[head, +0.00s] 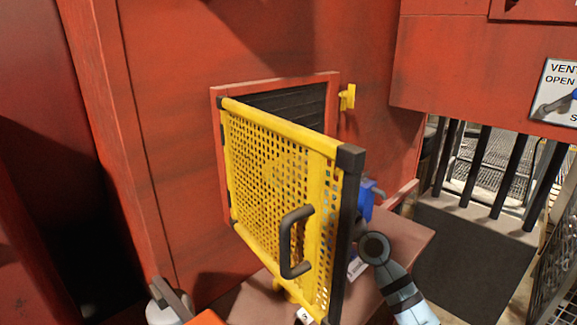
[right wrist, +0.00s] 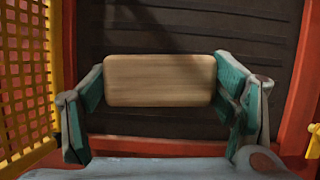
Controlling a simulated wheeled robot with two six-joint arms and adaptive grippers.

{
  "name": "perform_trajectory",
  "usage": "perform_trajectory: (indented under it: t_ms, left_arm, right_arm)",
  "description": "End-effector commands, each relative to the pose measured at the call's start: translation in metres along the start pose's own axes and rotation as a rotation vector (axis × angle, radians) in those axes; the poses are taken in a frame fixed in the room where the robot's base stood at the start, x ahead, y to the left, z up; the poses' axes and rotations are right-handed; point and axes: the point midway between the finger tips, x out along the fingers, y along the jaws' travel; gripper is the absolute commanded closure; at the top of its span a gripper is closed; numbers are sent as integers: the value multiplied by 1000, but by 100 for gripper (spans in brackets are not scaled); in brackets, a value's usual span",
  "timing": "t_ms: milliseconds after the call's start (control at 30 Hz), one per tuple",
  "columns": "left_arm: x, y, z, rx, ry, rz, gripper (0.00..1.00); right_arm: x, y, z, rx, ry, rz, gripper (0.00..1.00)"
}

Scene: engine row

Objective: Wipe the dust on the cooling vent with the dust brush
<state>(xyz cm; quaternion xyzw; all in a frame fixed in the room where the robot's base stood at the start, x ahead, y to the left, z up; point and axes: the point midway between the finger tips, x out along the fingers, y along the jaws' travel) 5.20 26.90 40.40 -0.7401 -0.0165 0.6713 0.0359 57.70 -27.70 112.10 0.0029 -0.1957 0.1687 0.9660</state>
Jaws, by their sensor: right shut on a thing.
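The cooling vent (head: 292,99) is a dark louvred panel in a red frame on the red wall. Its dark slats (right wrist: 270,50) fill the background of the right wrist view. I cannot make out the dust clearly. My right gripper (right wrist: 160,90) is shut on the dust brush, whose plain wooden block (right wrist: 160,72) lies between the teal finger pads, in front of the slats. The bristles are hidden, and I cannot tell whether they touch the vent. In the head view the open yellow guard hides most of this gripper.
The yellow perforated guard door (head: 265,165), with a black handle (head: 290,243), stands swung open towards me, left of my right arm. A yellow catch (head: 347,97) sits right of the vent. A brown ledge (head: 408,235) lies below. A white sign (head: 558,90) hangs at right.

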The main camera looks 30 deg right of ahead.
Motion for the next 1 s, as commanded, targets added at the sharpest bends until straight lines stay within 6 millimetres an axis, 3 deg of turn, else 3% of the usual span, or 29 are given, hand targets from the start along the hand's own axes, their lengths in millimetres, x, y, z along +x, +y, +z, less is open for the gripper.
perform_trajectory:
  t_ms: [233, 567, 800, 1000]
  left_arm:
    - [-8, -1, -1, 0, 0, 0, 100]
    - [-8, 0, -1, 0, 0, 0, 100]
    - [-6, 0, -1, 0, 0, 0, 100]
    - [-6, 0, -1, 0, 0, 0, 100]
  right_arm:
    - [-30, 0, 14, -3, 2, 1, 47]
    - [-34, 0, 15, 0, -1, 0, 47]
    - [-58, 0, 24, -4, 1, 1, 47]
    - [-61, 0, 26, 1, -1, 1, 47]
